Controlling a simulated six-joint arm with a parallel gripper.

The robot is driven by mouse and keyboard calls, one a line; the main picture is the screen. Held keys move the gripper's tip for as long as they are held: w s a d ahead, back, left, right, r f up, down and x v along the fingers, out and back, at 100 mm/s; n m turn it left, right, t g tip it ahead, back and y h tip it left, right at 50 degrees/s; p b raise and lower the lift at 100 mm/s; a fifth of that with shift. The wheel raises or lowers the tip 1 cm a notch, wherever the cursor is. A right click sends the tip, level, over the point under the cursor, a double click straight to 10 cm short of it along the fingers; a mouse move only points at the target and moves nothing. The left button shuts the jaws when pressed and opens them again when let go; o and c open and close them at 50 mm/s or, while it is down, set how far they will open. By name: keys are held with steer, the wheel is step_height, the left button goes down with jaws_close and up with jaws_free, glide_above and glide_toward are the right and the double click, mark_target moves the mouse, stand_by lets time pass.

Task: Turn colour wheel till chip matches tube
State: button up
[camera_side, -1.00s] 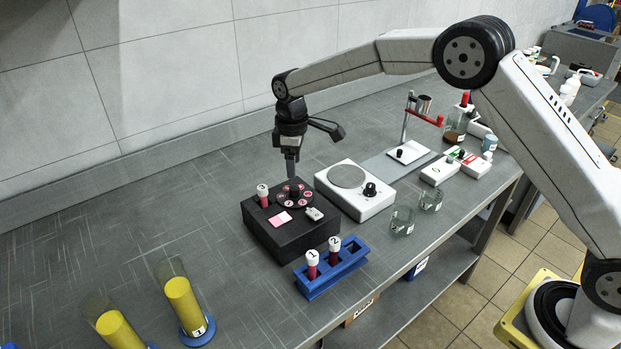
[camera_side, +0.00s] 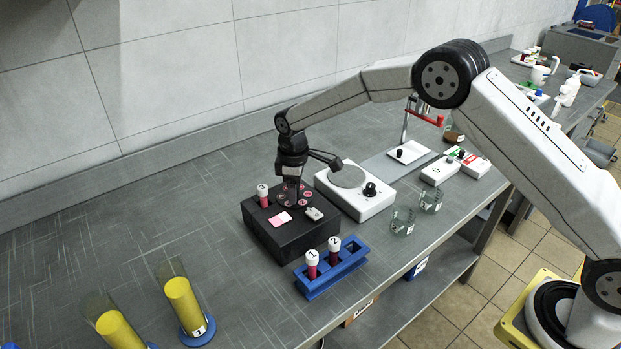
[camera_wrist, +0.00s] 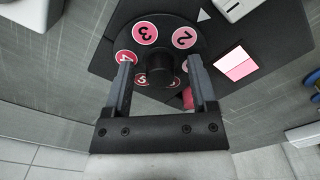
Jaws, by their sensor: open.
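The colour wheel (camera_side: 297,203) is a dark disc on a black box (camera_side: 282,241), with numbered pink and red chips around its rim. In the wrist view the wheel (camera_wrist: 166,24) shows chips 3 (camera_wrist: 145,33) and 2 (camera_wrist: 184,38) clearly. Its black centre knob (camera_wrist: 160,68) lies between the fingers of my open gripper (camera_wrist: 161,62), with gaps on both sides. A white-capped red tube (camera_side: 263,196) stands in the box beside the wheel; its red body (camera_wrist: 188,98) is partly hidden by a finger in the wrist view. A two-tone pink window (camera_wrist: 235,63) is on the box top.
A blue rack (camera_side: 331,268) with two capped red tubes stands in front of the box. A white device with a round grey plate (camera_side: 347,175) is close on the right. Yellow cylinders (camera_side: 184,303) stand at the front left. The bench behind the box is clear.

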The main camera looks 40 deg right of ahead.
jaws_close()
steer(key=shift+m, duration=0.4)
steer(key=m, duration=1.1)
stand_by(0.5)
jaws_free()
